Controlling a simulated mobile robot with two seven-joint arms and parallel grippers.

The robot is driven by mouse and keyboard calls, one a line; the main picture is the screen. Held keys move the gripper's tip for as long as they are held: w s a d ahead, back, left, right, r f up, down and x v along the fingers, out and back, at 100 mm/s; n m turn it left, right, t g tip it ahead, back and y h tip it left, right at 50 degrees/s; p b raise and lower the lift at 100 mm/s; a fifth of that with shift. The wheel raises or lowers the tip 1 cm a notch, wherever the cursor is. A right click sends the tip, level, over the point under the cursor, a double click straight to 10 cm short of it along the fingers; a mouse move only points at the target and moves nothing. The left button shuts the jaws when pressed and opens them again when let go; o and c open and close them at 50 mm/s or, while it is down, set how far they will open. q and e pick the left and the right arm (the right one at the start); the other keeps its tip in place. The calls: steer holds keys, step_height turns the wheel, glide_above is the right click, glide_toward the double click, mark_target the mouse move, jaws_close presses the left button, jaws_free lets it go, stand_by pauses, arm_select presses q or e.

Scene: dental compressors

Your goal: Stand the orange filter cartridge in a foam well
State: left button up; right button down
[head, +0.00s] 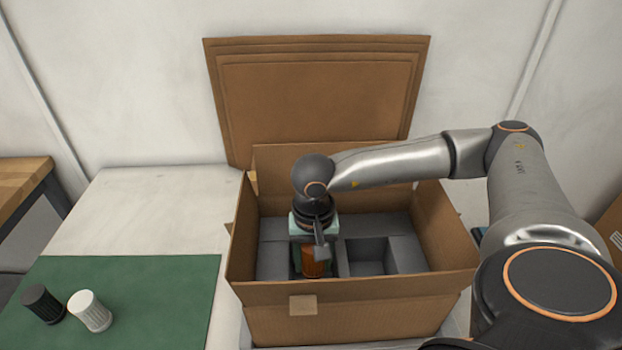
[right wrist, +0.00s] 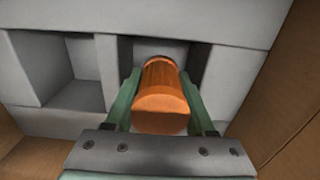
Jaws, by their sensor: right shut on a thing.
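The orange filter cartridge (head: 314,262) is in my right gripper (head: 311,254), inside the cardboard box. In the right wrist view the cartridge (right wrist: 163,95) lies between the two green fingers of the gripper (right wrist: 162,98), which are shut on it. Its far end is at the opening of a foam well (right wrist: 197,58); how deep it reaches I cannot tell. The grey foam (head: 366,225) lines the box and has several square wells. An empty well (head: 367,256) is right of the cartridge in the head view. My left gripper is not in view.
The open cardboard box (head: 350,296) has upright walls and flaps around the foam. Flat cardboard sheets (head: 315,95) lean against the wall behind. A black cartridge (head: 43,304) and a white cartridge (head: 90,311) are on the green mat (head: 150,290) at left.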

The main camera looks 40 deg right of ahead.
mark_target(313, 276)
steer(key=shift+f, duration=2.7)
steer(key=c, duration=0.5)
jaws_free()
step_height(313, 276, up, 12)
steer(key=shift+r, duration=0.2)
